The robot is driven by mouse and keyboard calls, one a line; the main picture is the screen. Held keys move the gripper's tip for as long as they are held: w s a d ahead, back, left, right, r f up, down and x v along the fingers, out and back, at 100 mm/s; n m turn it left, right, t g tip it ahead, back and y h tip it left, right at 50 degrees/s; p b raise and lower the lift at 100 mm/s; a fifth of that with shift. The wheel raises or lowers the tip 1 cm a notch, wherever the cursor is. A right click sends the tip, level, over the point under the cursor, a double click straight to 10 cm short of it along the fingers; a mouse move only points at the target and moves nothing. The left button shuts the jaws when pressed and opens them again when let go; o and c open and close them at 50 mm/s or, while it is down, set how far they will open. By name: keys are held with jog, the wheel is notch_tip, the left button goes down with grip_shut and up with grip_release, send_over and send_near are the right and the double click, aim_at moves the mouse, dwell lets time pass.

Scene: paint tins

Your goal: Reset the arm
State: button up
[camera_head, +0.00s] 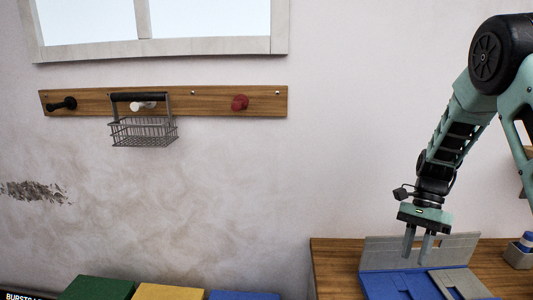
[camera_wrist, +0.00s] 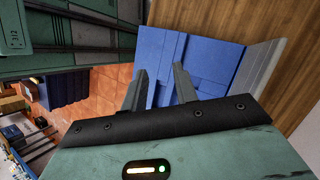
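My arm comes in from the upper right of the head view and bends down at the wrist. My gripper (camera_head: 417,255) points downward over a blue tray (camera_head: 385,286) with a grey back wall, on a wooden table at the lower right. The two grey fingers are apart with nothing between them. In the wrist view my gripper (camera_wrist: 161,70) also shows open and empty, with the blue tray (camera_wrist: 205,65) beyond the fingertips. How far the tips are above the tray is hard to tell.
A wire basket (camera_head: 143,131) hangs from the white middle peg of a wooden wall rail (camera_head: 205,101); a black peg (camera_head: 62,104) and a red peg (camera_head: 240,102) are bare. Green, yellow and blue blocks show at the bottom edge. A small grey box (camera_head: 519,256) stands right of the tray.

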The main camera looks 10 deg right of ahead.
jog(key=s+a+r+n+h, duration=0.1)
jog(key=a+r+n, duration=0.15)
jog(key=a, duration=0.35)
jog(key=s+a+r+n+h, duration=0.1)
jog(key=a+r+n, duration=0.1)
jog(key=a+n, duration=0.35)
jog(key=s+a+r+n+t+h, duration=0.1)
jog(key=s+a+r+n+t, duration=0.1)
jog(key=s+a+n, duration=0.5)
jog(key=s+a+r+n+t, duration=0.2)
jog(key=s+a+n, duration=0.6)
jog(key=s+a, duration=0.2)
jog(key=shift+s+a+r+n+t+h, duration=0.2)
jog(key=shift+s+a+n+t+h, duration=0.15)
jog(key=shift+s, duration=0.35)
jog(key=shift+w+r, duration=0.1)
jog(key=shift+w, duration=0.05)
